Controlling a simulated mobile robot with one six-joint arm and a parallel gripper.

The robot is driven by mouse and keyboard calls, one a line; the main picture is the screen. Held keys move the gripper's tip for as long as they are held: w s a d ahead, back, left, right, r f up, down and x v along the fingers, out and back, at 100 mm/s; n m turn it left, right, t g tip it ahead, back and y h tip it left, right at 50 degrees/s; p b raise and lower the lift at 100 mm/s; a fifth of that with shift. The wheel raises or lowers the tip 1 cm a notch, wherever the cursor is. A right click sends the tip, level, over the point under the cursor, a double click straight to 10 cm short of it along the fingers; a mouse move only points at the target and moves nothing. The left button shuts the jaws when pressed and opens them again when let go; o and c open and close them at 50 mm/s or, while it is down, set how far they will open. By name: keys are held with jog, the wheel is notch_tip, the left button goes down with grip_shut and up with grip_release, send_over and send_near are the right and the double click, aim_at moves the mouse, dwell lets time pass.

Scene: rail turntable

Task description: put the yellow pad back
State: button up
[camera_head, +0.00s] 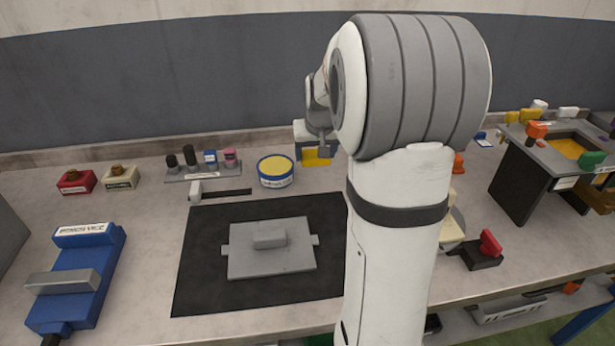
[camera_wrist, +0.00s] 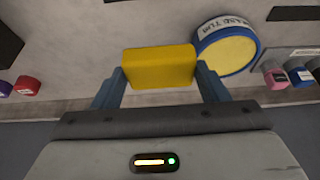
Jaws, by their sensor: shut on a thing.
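The yellow pad (camera_wrist: 160,68) is a small rectangular block held between the two blue fingers of my gripper (camera_wrist: 160,82). In the head view the pad (camera_head: 317,158) hangs below my gripper (camera_head: 314,150), near the back of the bench. A round tub (camera_wrist: 231,50) with a blue rim and yellow top lies just right of the pad in the wrist view. In the head view this tub (camera_head: 276,172) stands left of the pad. My arm hides part of the bench to the right of the pad.
A black mat (camera_head: 205,245) with a grey plate (camera_head: 275,262) lies in front. A rack of small pots (camera_head: 203,172) stands left of the tub. A blue vice (camera_head: 78,275) is at far left. A grey stand (camera_head: 522,180) with several coloured items is at right.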

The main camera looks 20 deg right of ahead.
jog(key=shift+f, duration=4.15)
jog(key=o, duration=0.9)
jog(key=shift+r, duration=0.3)
jog(key=v, duration=1.1)
jog(key=s+a+f+n, duration=0.1)
jog(key=s+a, duration=0.4)
jog(key=s, duration=0.2)
jog(key=s+a+f+n+g, duration=0.1)
jog(key=s+a, duration=0.4)
jog(key=s, duration=0.2)
jog(key=s+a+f+n+y, duration=0.1)
jog(key=s+a, duration=0.4)
jog(key=s, duration=0.2)
jog(key=shift+s+a+g, duration=0.15)
jog(key=shift+a+g, duration=0.15)
jog(key=shift+g, duration=0.1)
